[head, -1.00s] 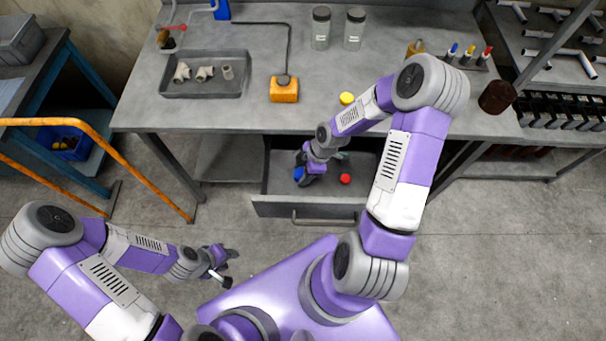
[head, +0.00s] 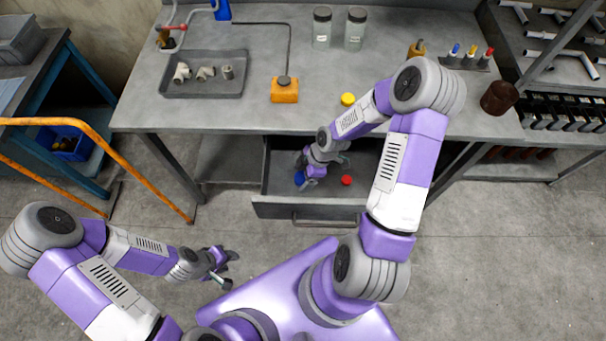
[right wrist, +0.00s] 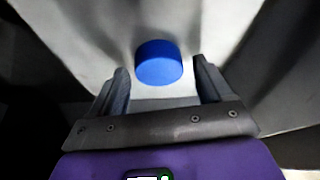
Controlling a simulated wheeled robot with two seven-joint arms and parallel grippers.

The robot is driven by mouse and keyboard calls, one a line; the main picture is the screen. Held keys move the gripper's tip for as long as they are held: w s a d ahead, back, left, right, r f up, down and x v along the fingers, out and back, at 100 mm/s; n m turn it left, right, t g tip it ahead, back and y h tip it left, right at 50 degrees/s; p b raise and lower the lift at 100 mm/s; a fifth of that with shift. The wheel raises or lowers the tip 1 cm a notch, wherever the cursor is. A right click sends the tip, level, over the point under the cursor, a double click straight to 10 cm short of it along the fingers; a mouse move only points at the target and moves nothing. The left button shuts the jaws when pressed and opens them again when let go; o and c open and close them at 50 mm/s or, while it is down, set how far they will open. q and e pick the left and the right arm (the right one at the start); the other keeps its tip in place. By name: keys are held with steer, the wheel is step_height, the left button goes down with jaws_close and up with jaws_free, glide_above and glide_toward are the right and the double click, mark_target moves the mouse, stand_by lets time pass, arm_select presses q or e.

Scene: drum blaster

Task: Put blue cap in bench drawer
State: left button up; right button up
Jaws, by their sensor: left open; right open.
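The blue cap (head: 299,178) is inside the open bench drawer (head: 310,208), toward its left side. In the right wrist view the blue cap (right wrist: 158,62) lies on a pale grey surface, framed between the tips of my right gripper (right wrist: 161,72). The fingers are spread, with a gap on each side of the cap. In the head view my right gripper (head: 310,183) is in the drawer, just right of the cap. My left gripper (head: 229,268) is open and empty above the floor, left of my base.
A red cap (head: 346,180) lies in the drawer, right of the gripper. A yellow cap (head: 348,99) is on the bench top (head: 250,118) near its front edge. An orange container (head: 284,90), a grey tray (head: 203,94) and two jars (head: 355,29) stand farther back.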

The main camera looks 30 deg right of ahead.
steer(key=p+v, duration=0.5)
steer(key=v, duration=0.7)
steer(key=shift+a+r, duration=0.1)
